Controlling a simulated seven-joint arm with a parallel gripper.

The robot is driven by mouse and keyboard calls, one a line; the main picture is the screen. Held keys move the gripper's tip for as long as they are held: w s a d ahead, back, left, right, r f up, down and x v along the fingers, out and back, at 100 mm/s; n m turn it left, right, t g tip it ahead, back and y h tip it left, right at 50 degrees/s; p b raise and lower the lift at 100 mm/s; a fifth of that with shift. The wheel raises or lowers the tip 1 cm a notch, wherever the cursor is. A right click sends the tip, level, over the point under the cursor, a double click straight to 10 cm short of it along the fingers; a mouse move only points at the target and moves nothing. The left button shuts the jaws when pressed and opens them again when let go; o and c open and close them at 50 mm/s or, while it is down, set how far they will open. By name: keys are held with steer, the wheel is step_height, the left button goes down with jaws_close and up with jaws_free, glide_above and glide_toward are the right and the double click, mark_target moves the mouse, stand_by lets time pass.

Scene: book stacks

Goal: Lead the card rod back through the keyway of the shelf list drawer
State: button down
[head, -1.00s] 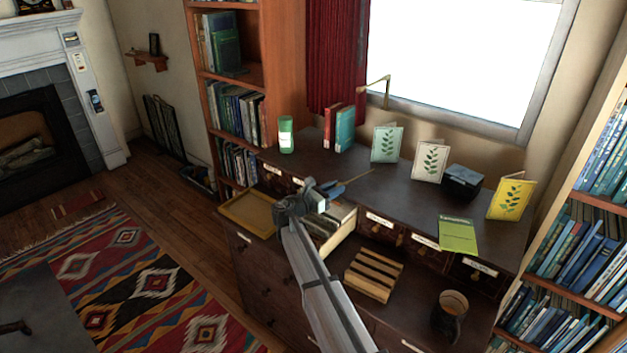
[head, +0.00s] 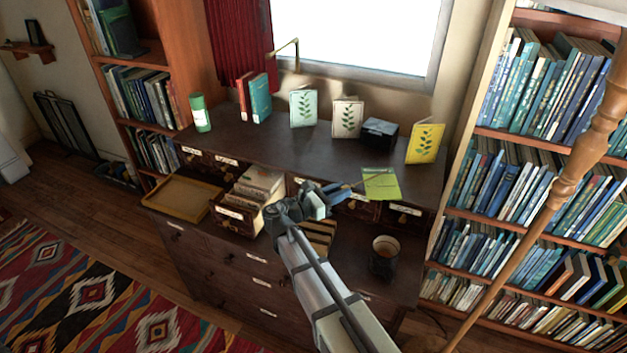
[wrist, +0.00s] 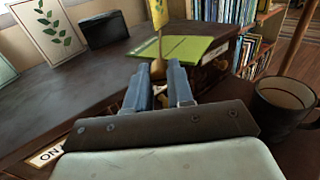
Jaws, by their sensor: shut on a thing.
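My gripper (head: 340,192) is shut on the card rod, in front of the right-hand row of small drawers. The card rod shows as a thin brass line (head: 352,185) beyond the fingers, pointing up and right toward the green booklet. In the wrist view the fingers (wrist: 159,76) close around its brass end, and the thin shaft (wrist: 160,44) points away from me. The open shelf list drawer (head: 236,214) is left of my gripper, pulled out and filled with cards (head: 260,181). The keyway is too small to make out, and the wrist view does not show this drawer.
A wooden tray (head: 183,197) lies left of the drawer. A slatted rack (head: 319,236) is partly behind my arm. A dark mug (head: 383,262) stands right. The green booklet (head: 381,184) lies at the upper top's front edge; upright cards and a black box (head: 379,134) stand behind.

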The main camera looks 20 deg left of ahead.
steer(key=s+d+m+g+h, duration=0.2)
steer(key=s+d, duration=0.3)
steer(key=d, duration=0.5)
steer(key=s+a+f+n+t+y, duration=0.1)
steer(key=s+a+f+n+y, duration=0.2)
steer(key=s+a, duration=0.8)
steer(key=s+a+f+n+t+y, duration=0.2)
steer(key=s+a+f+y, duration=0.3)
steer(key=s+a, duration=0.6)
steer(key=s+a+f+n+t+y, duration=0.2)
steer(key=s+a+f+n+y, duration=0.2)
steer(key=s+a, duration=0.8)
steer(key=a+f, duration=0.1)
steer(key=a, duration=0.4)
steer(key=shift+f+y, duration=0.15)
steer(key=shift+y, duration=0.15)
steer(key=shift+w, duration=2.05)
steer(key=shift+w, duration=1.9)
